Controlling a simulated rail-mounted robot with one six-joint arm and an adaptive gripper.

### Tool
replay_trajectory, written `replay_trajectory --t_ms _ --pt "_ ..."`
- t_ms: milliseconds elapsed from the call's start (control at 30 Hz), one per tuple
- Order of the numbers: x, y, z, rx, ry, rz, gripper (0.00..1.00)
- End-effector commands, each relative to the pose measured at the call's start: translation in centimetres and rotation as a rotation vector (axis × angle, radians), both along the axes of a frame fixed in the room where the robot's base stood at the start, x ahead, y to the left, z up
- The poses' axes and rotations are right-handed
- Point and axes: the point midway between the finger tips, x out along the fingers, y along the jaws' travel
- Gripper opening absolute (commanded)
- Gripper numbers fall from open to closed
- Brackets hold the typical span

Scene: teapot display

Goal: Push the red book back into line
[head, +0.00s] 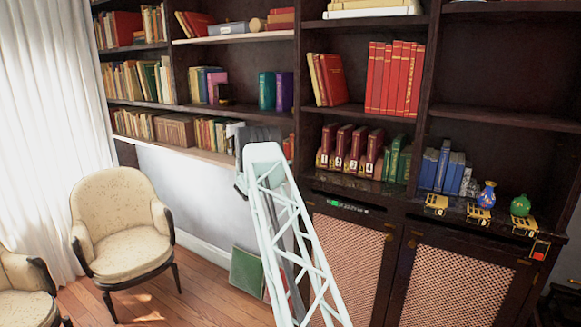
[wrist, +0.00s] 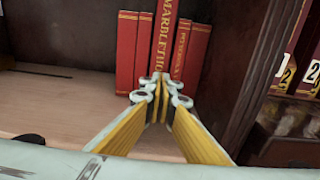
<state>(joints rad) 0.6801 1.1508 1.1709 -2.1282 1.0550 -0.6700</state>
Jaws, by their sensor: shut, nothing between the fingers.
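The red book (wrist: 164,35) with gold lettering on its spine stands upright in the wrist view. It looks larger and nearer than its neighbours, as if it stands out from their row. Red books stand on its left (wrist: 127,52) and on its right (wrist: 194,52). My gripper (wrist: 160,82) is shut and empty, its fingertips together just in front of the lower spine. I cannot tell whether they touch it. In the head view my arm covers most of this spot, and only a sliver of red books (head: 290,146) shows beside it.
A dark upright panel (wrist: 245,75) stands close on the right in the wrist view, with numbered red volumes (wrist: 295,72) beyond it. Armchairs (head: 125,225) stand at the left in the head view.

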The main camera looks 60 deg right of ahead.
Motion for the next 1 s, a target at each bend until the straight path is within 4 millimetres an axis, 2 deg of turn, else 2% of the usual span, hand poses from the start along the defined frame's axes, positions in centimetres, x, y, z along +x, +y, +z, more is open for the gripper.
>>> replay_trajectory --t_ms 700,1000 --pt "-0.5 9.7 0.0 0.001 0.000 0.002 0.00" --pt "-0.6 11.9 -0.1 0.001 0.000 0.002 0.00"
